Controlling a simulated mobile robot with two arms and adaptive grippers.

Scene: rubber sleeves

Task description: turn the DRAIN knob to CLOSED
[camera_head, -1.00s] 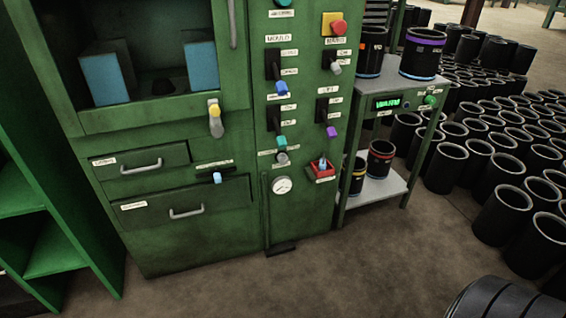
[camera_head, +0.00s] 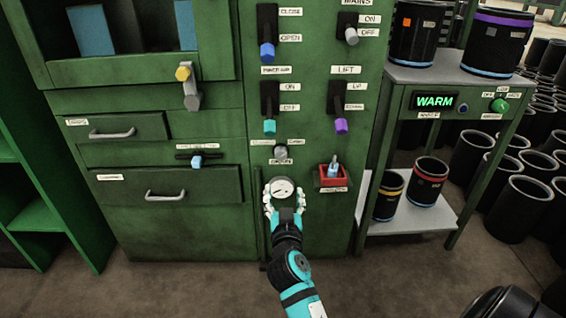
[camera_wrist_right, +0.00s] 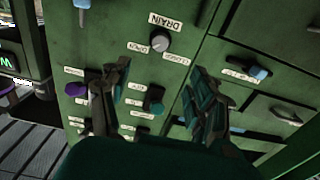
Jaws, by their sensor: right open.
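The DRAIN knob (camera_head: 280,152) is a small grey round knob on the green machine panel, between OPEN and CLOSED labels. In the right wrist view the knob (camera_wrist_right: 160,40) shows beyond the fingers with its label; I cannot tell surely which label its pale mark points to. My right gripper (camera_head: 284,199) is open and empty, below the knob in the head view, with the white gauge (camera_head: 283,187) showing between its fingers. Its open fingers also show in the wrist view (camera_wrist_right: 160,88), apart from the knob. My left gripper is not in view.
Above the knob are a teal lever (camera_head: 269,126) and a purple lever (camera_head: 341,126). A red-framed switch (camera_head: 333,174) sits to the right. A grey side table (camera_head: 445,75) carries black sleeves. Drawers (camera_head: 160,190) are at left.

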